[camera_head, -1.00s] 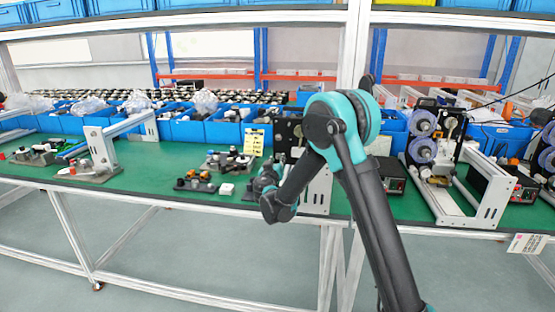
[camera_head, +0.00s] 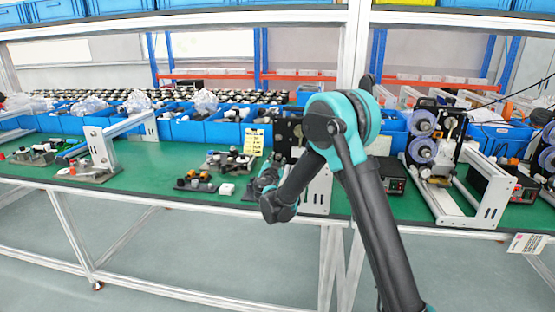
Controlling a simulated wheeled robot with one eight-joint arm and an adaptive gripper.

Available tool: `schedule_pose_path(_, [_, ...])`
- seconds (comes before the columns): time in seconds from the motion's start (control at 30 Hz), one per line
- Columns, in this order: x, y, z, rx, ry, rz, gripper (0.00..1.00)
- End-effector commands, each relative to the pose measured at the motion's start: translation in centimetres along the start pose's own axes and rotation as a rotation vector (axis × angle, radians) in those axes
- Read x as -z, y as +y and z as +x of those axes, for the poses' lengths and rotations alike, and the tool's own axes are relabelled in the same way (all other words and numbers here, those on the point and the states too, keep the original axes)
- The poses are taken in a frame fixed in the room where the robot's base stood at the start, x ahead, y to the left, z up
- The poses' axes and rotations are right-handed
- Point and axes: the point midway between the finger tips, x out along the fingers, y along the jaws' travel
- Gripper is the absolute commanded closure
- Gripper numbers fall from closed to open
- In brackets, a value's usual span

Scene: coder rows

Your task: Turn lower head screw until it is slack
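My arm reaches up from the lower right and bends over to the coder machine (camera_head: 318,190) in the middle of the green bench. The machine is a dark unit with a white side plate, and my arm covers much of it. The lower head screw cannot be made out.
Another coder machine (camera_head: 436,160) with pale blue reels stands to the right, near a black control box (camera_head: 393,176). Blue bins (camera_head: 222,130) line the back. Bare green bench (camera_head: 140,182) shows at left.

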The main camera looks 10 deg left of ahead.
Motion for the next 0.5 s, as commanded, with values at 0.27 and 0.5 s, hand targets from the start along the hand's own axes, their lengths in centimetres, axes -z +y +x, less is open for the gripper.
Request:
schedule_pose_path(0.27, [0.0, -0.01, 0.0, 0.0, 0.0, -0.001, 0.95])
schedule_pose_path(0.5, [0.0, -0.01, 0.0, 0.0, 0.0, -0.005, 1.0])
